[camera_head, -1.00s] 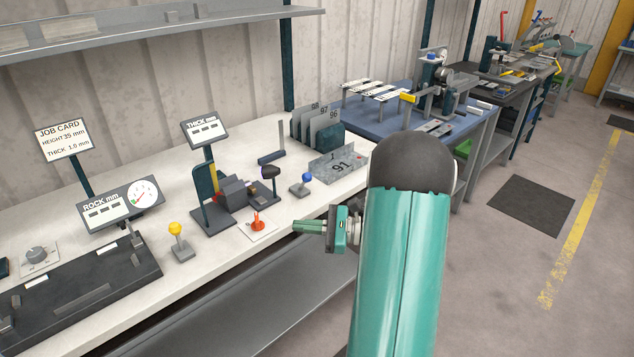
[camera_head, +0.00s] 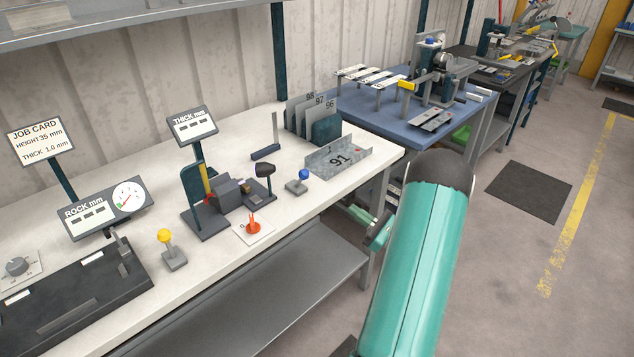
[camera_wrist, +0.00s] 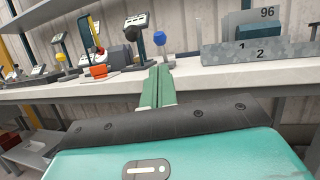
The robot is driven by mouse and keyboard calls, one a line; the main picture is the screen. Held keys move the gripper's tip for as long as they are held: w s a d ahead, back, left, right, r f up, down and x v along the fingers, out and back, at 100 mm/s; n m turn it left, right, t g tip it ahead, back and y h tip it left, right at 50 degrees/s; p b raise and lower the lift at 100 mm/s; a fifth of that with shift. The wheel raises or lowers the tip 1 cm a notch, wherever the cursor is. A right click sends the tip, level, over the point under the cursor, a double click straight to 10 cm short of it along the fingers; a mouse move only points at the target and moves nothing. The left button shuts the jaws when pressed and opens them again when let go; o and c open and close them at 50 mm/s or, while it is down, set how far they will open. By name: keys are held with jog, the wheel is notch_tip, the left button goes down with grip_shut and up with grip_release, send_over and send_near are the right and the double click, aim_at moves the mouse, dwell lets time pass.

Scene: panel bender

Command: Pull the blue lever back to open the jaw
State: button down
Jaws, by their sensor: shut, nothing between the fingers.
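The blue lever (camera_head: 303,176) is a short stalk with a blue ball on a small grey base, standing upright on the white bench near its front edge. In the wrist view the blue ball (camera_wrist: 159,39) shows just beyond the fingertips, slightly above them in the picture. My gripper (camera_head: 352,208) is shut and empty, off the bench's front edge, to the right of the lever and apart from it. My arm partly hides it. In the wrist view its green fingers (camera_wrist: 160,70) point toward the lever. A dark device with a grey block (camera_head: 230,192) stands left of the lever; I cannot tell its jaw's state.
Upright numbered plates (camera_head: 308,118) are behind. A lower shelf (camera_head: 250,300) runs under the bench.

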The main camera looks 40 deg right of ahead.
send_near(301, 179)
jog(key=w, duration=0.1)
jog(key=w+r, duration=0.1)
jog(key=w, duration=0.1)
jog(key=w+r, duration=0.1)
jog(key=w, duration=0.1)
jog(key=shift+w+d+r, duration=0.1)
jog(key=shift+d+r, duration=0.1)
jog(key=shift+r, duration=0.05)
jog(key=shift+r, duration=0.15)
dwell(0.4)
